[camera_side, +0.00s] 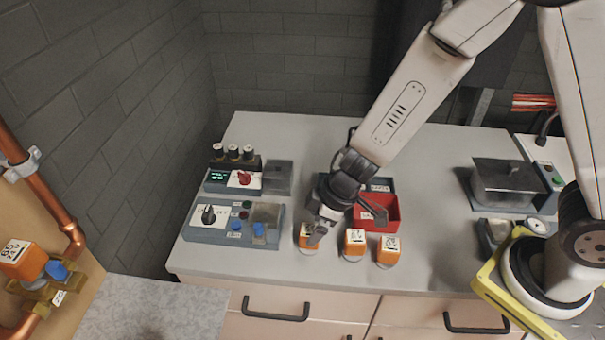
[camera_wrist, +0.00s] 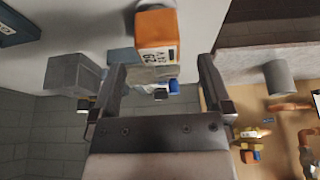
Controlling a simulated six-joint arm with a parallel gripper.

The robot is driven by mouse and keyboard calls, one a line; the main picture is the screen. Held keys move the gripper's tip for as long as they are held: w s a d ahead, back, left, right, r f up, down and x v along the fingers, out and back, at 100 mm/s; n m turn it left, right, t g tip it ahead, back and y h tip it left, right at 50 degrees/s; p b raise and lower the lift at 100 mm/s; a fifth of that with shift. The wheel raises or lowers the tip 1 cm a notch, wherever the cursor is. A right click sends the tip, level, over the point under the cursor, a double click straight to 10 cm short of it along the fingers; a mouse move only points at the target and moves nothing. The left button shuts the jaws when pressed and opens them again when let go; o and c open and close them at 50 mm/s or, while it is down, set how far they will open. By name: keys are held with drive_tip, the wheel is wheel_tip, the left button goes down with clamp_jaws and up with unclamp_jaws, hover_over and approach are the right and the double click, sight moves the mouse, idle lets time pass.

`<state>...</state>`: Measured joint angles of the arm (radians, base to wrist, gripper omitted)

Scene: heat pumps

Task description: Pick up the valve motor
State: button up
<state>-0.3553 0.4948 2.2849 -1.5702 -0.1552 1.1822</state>
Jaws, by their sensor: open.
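Several orange valve motors with white labels are in view. In the side view, three stand in a row near the table's front edge: a left one (camera_side: 304,241) partly hidden by my gripper, a middle one (camera_side: 354,241) and a right one (camera_side: 389,250). Another valve motor (camera_side: 20,260) sits on the copper pipework at far left. My gripper (camera_side: 346,224) is open above the row, its fingers spread. In the wrist view, one orange motor (camera_wrist: 156,30) shows beyond and between the open fingertips of my gripper (camera_wrist: 160,68). Nothing is held. I cannot tell whether a finger touches a motor.
A red bin (camera_side: 385,217) stands just behind the row. Control boxes with knobs (camera_side: 225,225) are on the left of the table. A grey-lidded box (camera_side: 505,180) and a gauge (camera_side: 537,226) are on the right. The table's back area (camera_side: 290,135) is clear.

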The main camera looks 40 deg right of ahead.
sight(309, 230)
drive_tip(key=shift+w+f, duration=0.1)
drive_tip(key=shift+f, duration=0.15)
drive_tip(key=shift+x, duration=2.4)
clamp_jaws()
drive_tip(key=shift+r, duration=0.3)
drive_tip(key=shift+r, duration=4.65)
drive_tip(key=shift+r, duration=0.1)
drive_tip(key=shift+w+a, duration=0.1)
